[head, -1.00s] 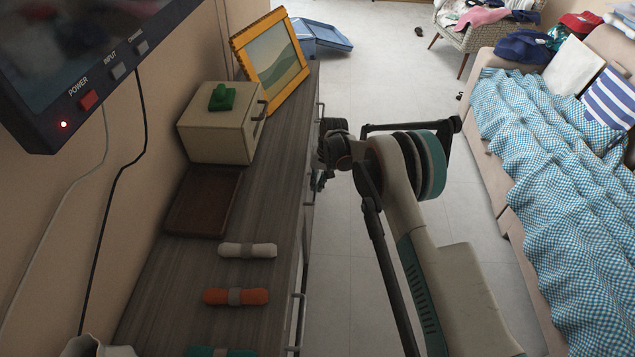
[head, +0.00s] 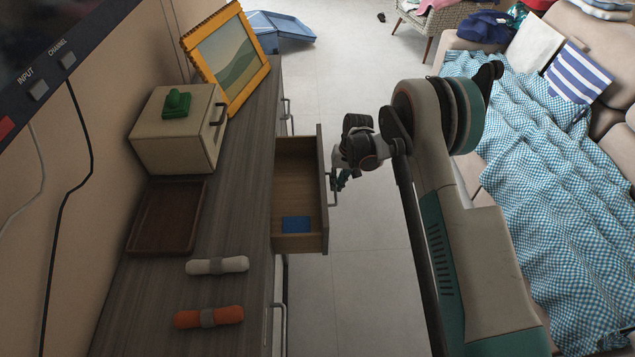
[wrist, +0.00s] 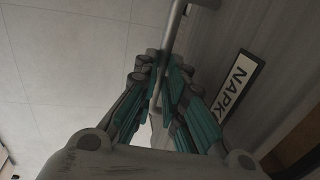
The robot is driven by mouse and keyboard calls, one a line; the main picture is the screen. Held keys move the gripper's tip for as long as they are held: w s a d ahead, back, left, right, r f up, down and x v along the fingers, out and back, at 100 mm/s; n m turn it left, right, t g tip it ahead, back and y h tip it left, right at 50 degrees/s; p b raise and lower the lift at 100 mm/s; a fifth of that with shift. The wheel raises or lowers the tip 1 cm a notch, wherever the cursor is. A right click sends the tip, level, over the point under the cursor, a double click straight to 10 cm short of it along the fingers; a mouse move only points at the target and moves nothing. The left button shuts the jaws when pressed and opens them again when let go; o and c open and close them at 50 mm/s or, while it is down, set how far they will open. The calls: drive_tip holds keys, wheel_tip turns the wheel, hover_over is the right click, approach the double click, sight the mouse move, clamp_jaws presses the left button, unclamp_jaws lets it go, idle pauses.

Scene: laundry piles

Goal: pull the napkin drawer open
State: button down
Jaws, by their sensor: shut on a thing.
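The napkin drawer (head: 301,172) stands out from the dresser in the head view, with its wooden inside showing. A flat blue cloth (head: 296,224) lies in it towards the near end. My gripper (head: 339,181) is at the drawer's front, at the bar handle (head: 330,190). In the wrist view my gripper (wrist: 165,88) has its teal-padded fingers shut on the grey bar handle (wrist: 176,18). A label (wrist: 238,84) reading "NAPK" is on the drawer front beside the fingers; the rest of its word is cut off or hidden.
The dresser top (head: 225,215) holds a beige box (head: 172,140), a brown tray (head: 150,220), a picture frame (head: 262,75) and two rolled napkins. A sofa with a checked blanket (head: 540,200) stands at right. Clear floor (head: 345,270) lies between them.

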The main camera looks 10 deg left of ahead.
drive_tip(key=shift+w+d, duration=0.2)
drive_tip(key=shift+d, duration=0.6)
drive_tip(key=shift+w+d, duration=0.2)
drive_tip(key=shift+d, duration=0.6)
drive_tip(key=shift+w+d, duration=0.2)
drive_tip(key=shift+d, duration=0.6)
drive_tip(key=c, duration=1.7)
unclamp_jaws()
drive_tip(key=shift+o, duration=0.2)
wheel_tip(320, 180, up, 12)
drive_tip(key=d, duration=0.2)
drive_tip(key=shift+w, duration=0.25)
drive_tip(key=shift+d+f, duration=0.1)
